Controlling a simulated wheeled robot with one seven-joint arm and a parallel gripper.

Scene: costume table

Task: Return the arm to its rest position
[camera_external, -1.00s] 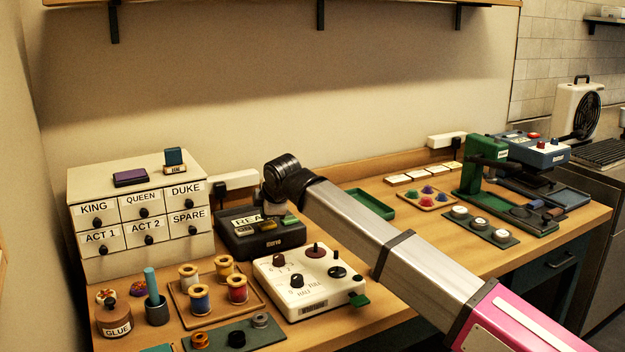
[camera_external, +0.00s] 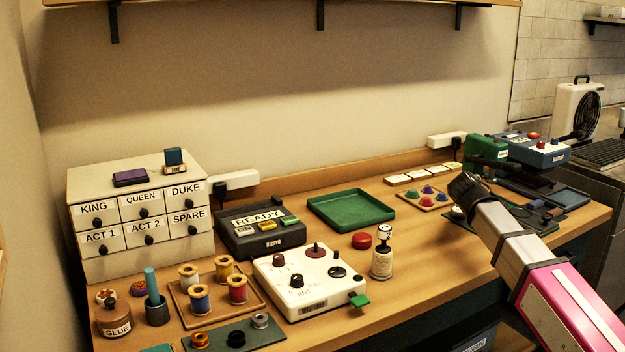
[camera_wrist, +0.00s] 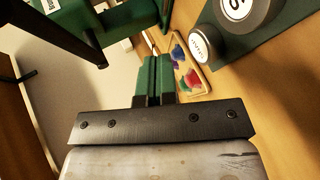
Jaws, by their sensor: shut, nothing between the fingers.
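My arm comes in from the lower right of the external view and reaches over the right part of the wooden table (camera_external: 440,262). Its dark wrist end is at the black cap near the tray of coloured pieces. My gripper (camera_wrist: 154,75) shows in the wrist view with its two green-faced fingers together and nothing between them. In the external view the fingers are hidden behind the wrist. In the wrist view, a tray of coloured pieces (camera_wrist: 187,70) lies just right of the fingers, and round white-topped weights (camera_wrist: 203,44) are at the upper right.
A green tray (camera_external: 350,208), a red button (camera_external: 361,240) and a small bottle (camera_external: 382,258) stand mid-table. A green press (camera_external: 486,150) is behind my wrist. A white dial box (camera_external: 308,282), a READY device (camera_external: 262,234) and a labelled drawer cabinet (camera_external: 92,269) are left.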

